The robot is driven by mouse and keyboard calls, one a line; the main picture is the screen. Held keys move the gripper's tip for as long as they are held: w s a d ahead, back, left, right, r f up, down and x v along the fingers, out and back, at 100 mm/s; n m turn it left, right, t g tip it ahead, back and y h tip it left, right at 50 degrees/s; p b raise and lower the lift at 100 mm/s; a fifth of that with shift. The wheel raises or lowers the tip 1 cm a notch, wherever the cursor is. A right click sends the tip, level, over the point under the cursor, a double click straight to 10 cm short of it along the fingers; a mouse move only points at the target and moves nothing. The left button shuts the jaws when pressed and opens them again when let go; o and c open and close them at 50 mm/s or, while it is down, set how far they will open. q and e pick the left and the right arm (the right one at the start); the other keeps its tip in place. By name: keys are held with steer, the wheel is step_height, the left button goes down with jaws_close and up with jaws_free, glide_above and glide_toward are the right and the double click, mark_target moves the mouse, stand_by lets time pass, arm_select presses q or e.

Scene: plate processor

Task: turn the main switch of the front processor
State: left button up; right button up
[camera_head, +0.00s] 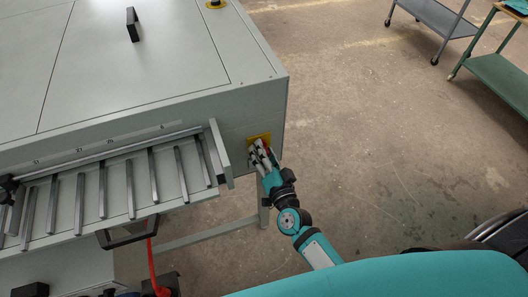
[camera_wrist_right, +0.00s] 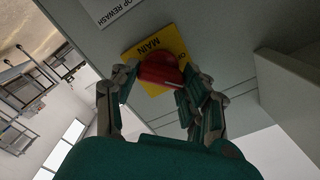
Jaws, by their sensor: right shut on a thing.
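The front processor (camera_head: 150,50) is a large grey cabinet at the left of the head view. Its main switch is a red knob (camera_wrist_right: 159,70) on a yellow plate (camera_wrist_right: 174,40) marked "MAIN", on the front face near the right corner. In the head view the yellow plate (camera_head: 265,137) shows only partly behind my gripper. My right gripper (camera_head: 262,155) is at the switch, shut on the red knob; in the right wrist view its fingers (camera_wrist_right: 157,88) are on either side of the knob. The knob looks tilted relative to the plate's text. My left gripper is not in view.
A rack of metal bars (camera_head: 130,189) juts from the processor's front, left of my right gripper, with an end plate (camera_head: 219,150) close by. Floor right of the processor is clear; carts (camera_head: 435,18) stand far right.

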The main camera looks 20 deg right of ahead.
steer(key=shift+d+f+m+b, duration=0.1)
steer(key=shift+m+b, duration=0.7)
steer(key=shift+m, duration=3.4)
steer(key=o, duration=1.2)
steer(key=shift+c, duration=0.2)
steer(key=s, duration=1.2)
steer(key=shift+d, duration=0.2)
